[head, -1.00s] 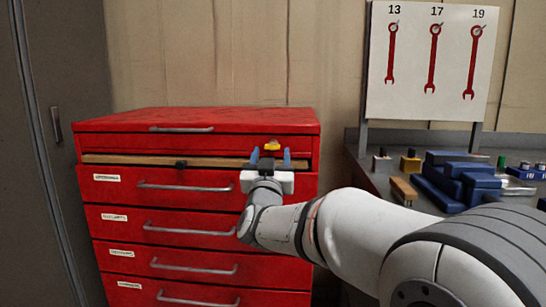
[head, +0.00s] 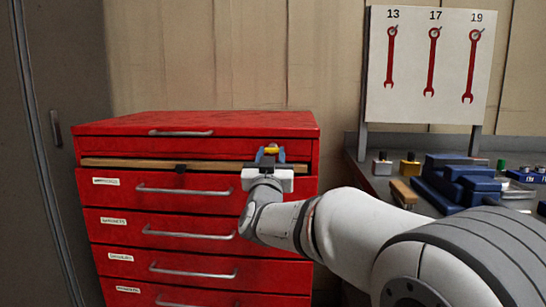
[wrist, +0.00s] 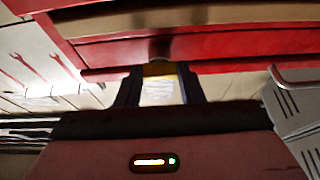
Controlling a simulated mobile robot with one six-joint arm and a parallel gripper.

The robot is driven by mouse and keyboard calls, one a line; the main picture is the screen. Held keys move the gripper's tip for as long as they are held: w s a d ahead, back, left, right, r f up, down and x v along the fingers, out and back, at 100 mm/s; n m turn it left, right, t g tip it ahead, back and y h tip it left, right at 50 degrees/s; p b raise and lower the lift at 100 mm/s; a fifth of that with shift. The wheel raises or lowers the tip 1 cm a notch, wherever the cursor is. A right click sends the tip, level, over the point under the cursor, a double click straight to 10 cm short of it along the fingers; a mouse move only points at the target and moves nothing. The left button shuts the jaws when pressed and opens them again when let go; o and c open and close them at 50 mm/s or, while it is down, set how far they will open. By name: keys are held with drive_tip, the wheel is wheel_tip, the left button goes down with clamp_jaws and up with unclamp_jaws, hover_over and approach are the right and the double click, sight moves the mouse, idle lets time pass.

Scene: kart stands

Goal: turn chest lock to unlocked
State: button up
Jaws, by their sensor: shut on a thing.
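The chest (head: 200,122) is a red drawer cabinet at the left of the head view. The knob's exact turn angle is hard to make out behind the fingers.
A wooden strip (head: 130,163) runs below the top drawer. Drawers with silver handles (head: 186,190) are below. A bench (head: 376,185) with a blue vise (head: 455,180) stands at the right. A wrench board (head: 430,65) is behind it.

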drive_tip(key=shift+m, duration=0.4)
drive_tip(key=m+h, duration=0.2)
drive_tip(key=m, duration=0.1)
drive_tip(key=m+g+h, duration=0.1)
drive_tip(key=m+h, duration=0.1)
drive_tip(key=m, duration=0.2)
drive_tip(key=m+g+h, duration=0.1)
drive_tip(key=m, duration=0.3)
drive_tip(key=shift+a+r+h, duration=0.15)
drive_tip(key=shift+a+h, duration=0.15)
drive_tip(key=shift+h, duration=0.1)
drive_tip(key=m+g, duration=0.1)
drive_tip(key=m, duration=0.2)
drive_tip(key=m+g+h+p, duration=0.1)
drive_tip(key=m, duration=0.1)
drive_tip(key=shift+a+r+m, duration=0.1)
drive_tip(key=shift+r+m, duration=0.1)
drive_tip(key=shift+m, duration=0.2)
drive_tip(key=m+g+p, duration=0.2)
drive_tip(key=m, duration=0.2)
drive_tip(key=shift+m, duration=0.4)
